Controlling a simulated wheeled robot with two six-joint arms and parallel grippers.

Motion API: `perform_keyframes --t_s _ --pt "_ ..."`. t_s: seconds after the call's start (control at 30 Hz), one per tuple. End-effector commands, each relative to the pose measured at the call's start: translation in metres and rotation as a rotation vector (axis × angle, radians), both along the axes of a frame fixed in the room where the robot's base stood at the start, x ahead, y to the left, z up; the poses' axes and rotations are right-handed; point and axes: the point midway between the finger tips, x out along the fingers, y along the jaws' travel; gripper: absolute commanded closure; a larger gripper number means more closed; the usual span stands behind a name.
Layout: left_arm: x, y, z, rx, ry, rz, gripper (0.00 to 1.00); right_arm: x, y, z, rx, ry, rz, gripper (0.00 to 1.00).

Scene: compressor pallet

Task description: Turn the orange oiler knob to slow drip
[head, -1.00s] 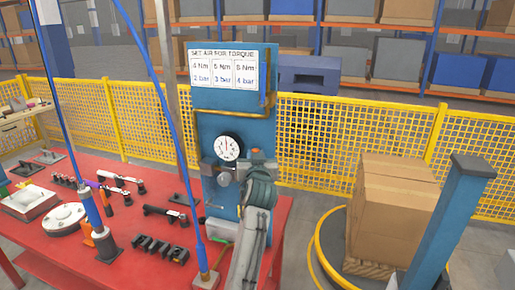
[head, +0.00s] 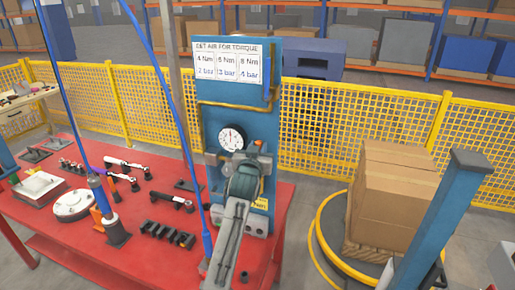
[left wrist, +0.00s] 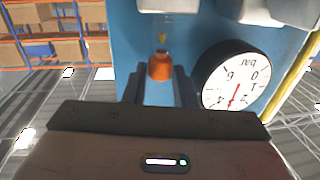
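The orange oiler knob (left wrist: 160,67) shows in the left wrist view below a clear sight glass with a yellowish drop or part inside. My left gripper (left wrist: 160,88) is open, with one dark finger on each side of the knob and a gap visible between them. I cannot tell whether either finger touches it. My right gripper is not in view.
A torque sign (head: 228,66) tops the panel. The red table (head: 90,255) carries black fixtures (head: 168,234), a round white flange (head: 73,204) and several tools. A blue hose hangs left of the panel. Boxes (head: 395,205) stand on a pallet at right, beside a blue post (head: 450,205).

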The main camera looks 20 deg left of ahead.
Motion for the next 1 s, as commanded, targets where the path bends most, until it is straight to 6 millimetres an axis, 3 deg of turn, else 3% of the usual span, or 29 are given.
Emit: perform_keyframes --t_s 0.43,0.8,1.0 --pt "-0.008 -0.001 -0.002 -0.001 -0.001 0.000 0.68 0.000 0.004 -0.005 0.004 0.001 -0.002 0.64" --pt "-0.073 -0.009 -0.004 -0.003 -0.002 0.000 0.68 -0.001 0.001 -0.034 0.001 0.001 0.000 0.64" --pt "-0.099 -0.012 -0.003 -0.002 0.000 0.000 0.68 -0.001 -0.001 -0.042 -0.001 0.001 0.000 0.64"
